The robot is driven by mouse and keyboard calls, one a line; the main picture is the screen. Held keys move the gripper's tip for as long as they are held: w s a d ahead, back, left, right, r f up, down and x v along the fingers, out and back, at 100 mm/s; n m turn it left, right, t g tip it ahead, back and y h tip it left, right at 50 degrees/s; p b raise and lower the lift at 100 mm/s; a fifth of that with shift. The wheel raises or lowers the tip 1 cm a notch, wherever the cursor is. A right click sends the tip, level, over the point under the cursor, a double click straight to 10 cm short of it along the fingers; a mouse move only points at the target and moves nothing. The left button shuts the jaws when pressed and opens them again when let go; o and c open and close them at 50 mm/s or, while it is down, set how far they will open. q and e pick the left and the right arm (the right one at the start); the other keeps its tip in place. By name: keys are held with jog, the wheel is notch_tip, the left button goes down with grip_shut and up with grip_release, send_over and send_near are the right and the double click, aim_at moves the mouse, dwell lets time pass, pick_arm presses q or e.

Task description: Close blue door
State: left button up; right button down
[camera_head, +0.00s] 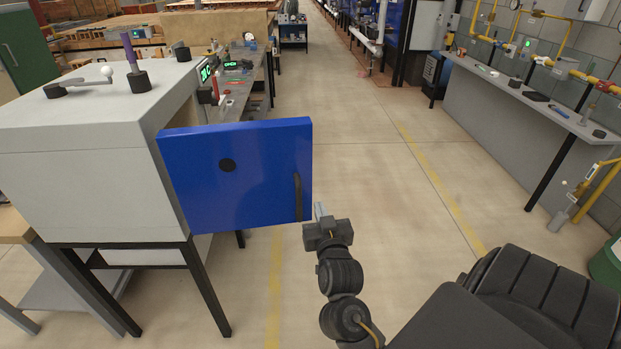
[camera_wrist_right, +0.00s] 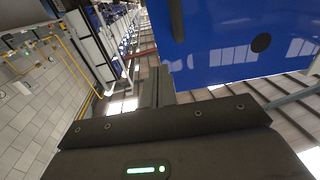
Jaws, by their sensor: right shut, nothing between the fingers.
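The blue door (camera_head: 240,180) stands swung open at the front of a white box-shaped cabinet (camera_head: 90,150). It has a dark handle (camera_head: 298,196) near its right edge and a round black spot. My right gripper (camera_head: 319,211) is shut and empty, just right of the door's lower right edge, close to the handle; I cannot tell whether it touches. In the right wrist view, the shut fingers (camera_wrist_right: 158,88) show beside the blue door (camera_wrist_right: 235,40), with the dark handle (camera_wrist_right: 177,18) above them. My left gripper is not in view.
The cabinet stands on a black-legged frame. A grey workbench (camera_head: 530,115) with tools runs along the right wall. A long bench (camera_head: 245,85) lies behind the cabinet. The floor (camera_head: 380,180) between them is clear. A green bin (camera_head: 608,262) is at the right edge.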

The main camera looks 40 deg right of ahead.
aim_at(308, 173)
jog(key=p+x, duration=0.4)
jog(key=x, duration=0.8)
jog(key=shift+w+d+r, duration=0.1)
jog(key=shift+w+d, duration=0.05)
jog(key=shift+w, duration=0.2)
jog(key=shift+w+d, duration=0.2)
jog(key=shift+w, duration=0.15)
